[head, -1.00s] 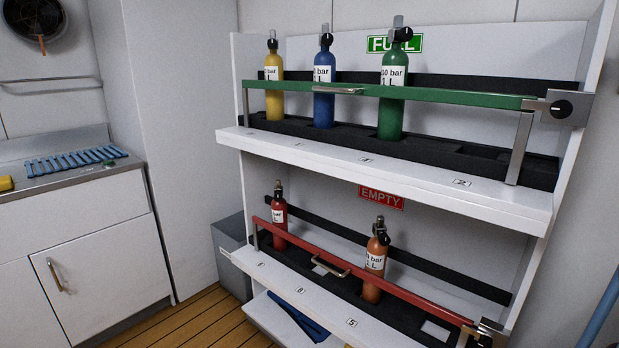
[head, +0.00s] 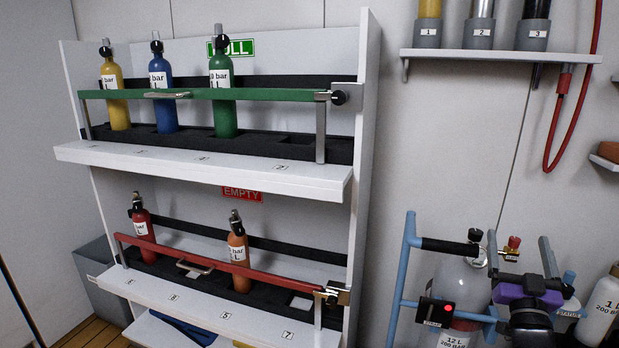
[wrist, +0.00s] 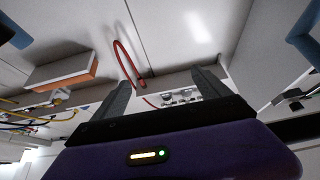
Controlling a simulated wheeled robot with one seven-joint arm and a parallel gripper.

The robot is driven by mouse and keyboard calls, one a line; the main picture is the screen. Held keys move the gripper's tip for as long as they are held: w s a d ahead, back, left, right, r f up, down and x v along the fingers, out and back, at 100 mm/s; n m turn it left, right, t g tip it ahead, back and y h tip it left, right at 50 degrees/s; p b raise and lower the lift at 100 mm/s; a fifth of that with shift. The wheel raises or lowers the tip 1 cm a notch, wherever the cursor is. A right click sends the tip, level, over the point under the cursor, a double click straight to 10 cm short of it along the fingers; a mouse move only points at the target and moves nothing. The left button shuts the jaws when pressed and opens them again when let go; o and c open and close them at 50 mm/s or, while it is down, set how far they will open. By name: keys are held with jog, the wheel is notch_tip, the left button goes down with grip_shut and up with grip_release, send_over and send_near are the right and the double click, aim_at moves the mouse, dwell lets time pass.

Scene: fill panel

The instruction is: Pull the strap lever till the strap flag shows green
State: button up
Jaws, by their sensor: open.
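The strap flag (head: 448,308) is a lit red spot on a black box marked STRAP, on the blue frame at the lower right of the head view. A grey 12 L cylinder (head: 457,277) stands in that frame, with a dark reddish band low around it. I cannot pick out the strap lever; my arm may hide it. My gripper (head: 517,238), purple and black, is right of the flag, in front of the frame, fingers pointing up. In the wrist view, my gripper (wrist: 165,80) is open, with nothing between its fingers.
A rack with a green bar (head: 240,94) and a red bar (head: 200,259) holds small bottles at left. A wall shelf (head: 500,56) with numbered holders and a red hose (head: 563,120) is above. A white cylinder (head: 601,310) stands at far right.

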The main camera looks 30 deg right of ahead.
jog(key=s+a+f+n+t+y, duration=0.1)
jog(key=s+a+f+n+y, duration=0.2)
jog(key=a, duration=0.7)
jog(key=s+a+f+n+t+y, duration=0.1)
jog(key=a+f+y, duration=0.25)
jog(key=a, duration=0.65)
jog(key=s+a+f+n+t+y, duration=0.1)
jog(key=s+a+f+n+y, duration=0.15)
jog(key=a+f, duration=0.45)
jog(key=s+a+f+n+g+y, duration=0.2)
jog(key=s+a+y, duration=0.2)
jog(key=s+a, duration=0.5)
jog(key=s+a+f+n+g+y, duration=0.1)
jog(key=s+a+n+g+y, duration=0.1)
jog(key=s+a+y, duration=0.55)
jog(key=a+r+h+p, duration=0.2)
jog(key=a+r+p, duration=0.1)
jog(key=r+p, duration=1.5)
jog(key=shift+a+r+m+h, duration=0.15)
jog(key=shift+r+m+h, duration=0.1)
jog(key=shift+m+h, duration=0.1)
